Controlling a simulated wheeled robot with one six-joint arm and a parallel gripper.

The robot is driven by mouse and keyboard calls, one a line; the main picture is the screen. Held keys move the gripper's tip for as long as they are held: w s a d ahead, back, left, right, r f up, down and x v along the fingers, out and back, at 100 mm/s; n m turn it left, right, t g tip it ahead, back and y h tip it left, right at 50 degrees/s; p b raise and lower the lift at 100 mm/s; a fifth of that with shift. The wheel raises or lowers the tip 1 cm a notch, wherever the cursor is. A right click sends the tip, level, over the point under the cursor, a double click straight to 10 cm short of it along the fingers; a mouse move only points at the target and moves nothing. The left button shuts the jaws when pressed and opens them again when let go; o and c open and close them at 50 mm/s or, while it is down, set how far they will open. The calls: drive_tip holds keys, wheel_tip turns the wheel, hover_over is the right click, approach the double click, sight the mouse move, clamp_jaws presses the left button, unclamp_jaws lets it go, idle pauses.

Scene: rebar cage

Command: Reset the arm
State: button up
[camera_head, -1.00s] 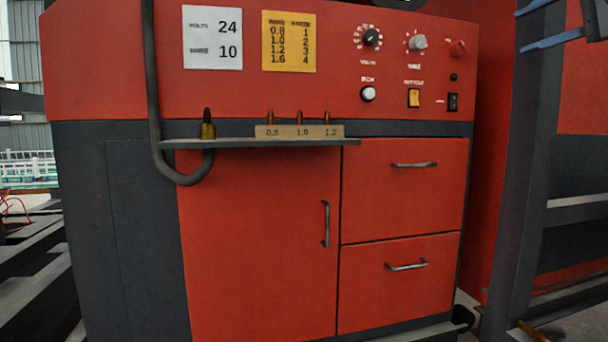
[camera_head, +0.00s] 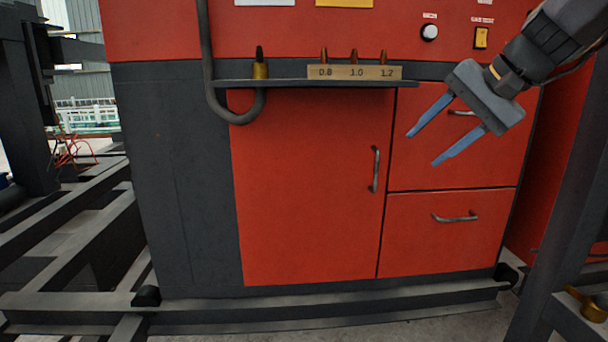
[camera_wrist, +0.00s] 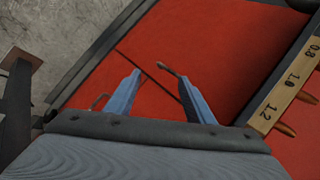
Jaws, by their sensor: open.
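My gripper (camera_head: 422,138) is at the right in the head view, in front of the upper drawer of the red cabinet (camera_head: 310,190). Its two blue fingers are apart, with nothing between them, and point down and left. In the wrist view the open fingers (camera_wrist: 160,92) show against the red cabinet front, with the door handle (camera_wrist: 172,70) beyond and between them. My gripper partly hides the upper drawer's handle (camera_head: 460,113).
A thin shelf (camera_head: 300,83) sticks out of the cabinet, bearing a brass nozzle (camera_head: 260,66) and a labelled block (camera_head: 340,73) with three copper tips. A curved grey hose (camera_head: 207,60) hangs at its left. A dark post (camera_head: 565,200) stands at the right.

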drive_tip(key=s+a+f+n+g+h, duration=0.2)
drive_tip(key=s+a+f+n+g, duration=0.35)
drive_tip(key=s+a+f, duration=0.8)
drive_tip(key=s+f+n+h+p, duration=0.15)
drive_tip(key=s+f+n, duration=0.35)
drive_tip(key=s+f, duration=0.5)
drive_tip(key=d+r+m+h+p, duration=0.1)
drive_tip(key=d+r+p, duration=0.6)
drive_tip(key=p, duration=0.8)
drive_tip(key=shift+d+r+m+g, duration=0.3)
drive_tip(key=shift+r+m+g, duration=0.25)
drive_tip(key=shift+r, duration=0.4)
drive_tip(key=shift+h, duration=0.25)
